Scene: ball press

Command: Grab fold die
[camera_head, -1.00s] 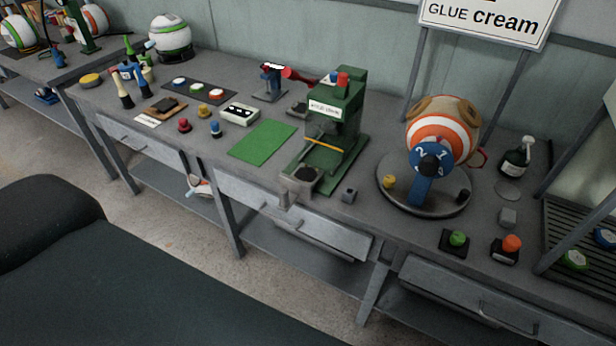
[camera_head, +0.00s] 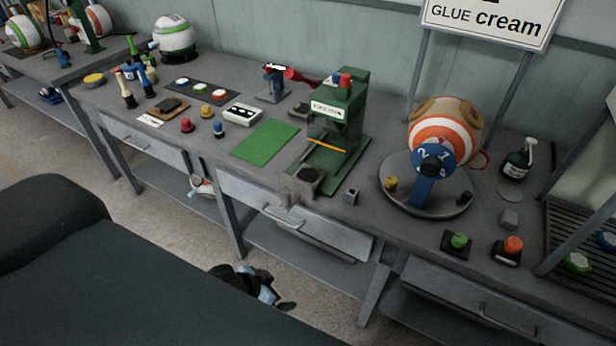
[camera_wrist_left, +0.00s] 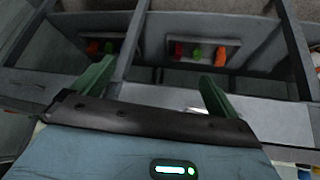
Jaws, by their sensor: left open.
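I cannot tell for sure which thing is the fold die. A small grey block (camera_head: 351,197) sits on the bench just right of the green press (camera_head: 338,130). A second grey block (camera_head: 509,219) sits farther right, behind the green and orange buttons. My left gripper (camera_head: 268,290) is low in front of the bench, below the bench top and apart from these blocks. In the left wrist view its two green fingers (camera_wrist_left: 155,90) are spread wide with nothing between them. My right gripper is not in view.
The bench (camera_head: 365,235) has drawers and a lower shelf near my left gripper. A striped ball on a round stand (camera_head: 425,200) is right of the press. A green mat (camera_head: 265,142) lies left of it. The wrist view shows grey panels with small coloured parts (camera_wrist_left: 203,50).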

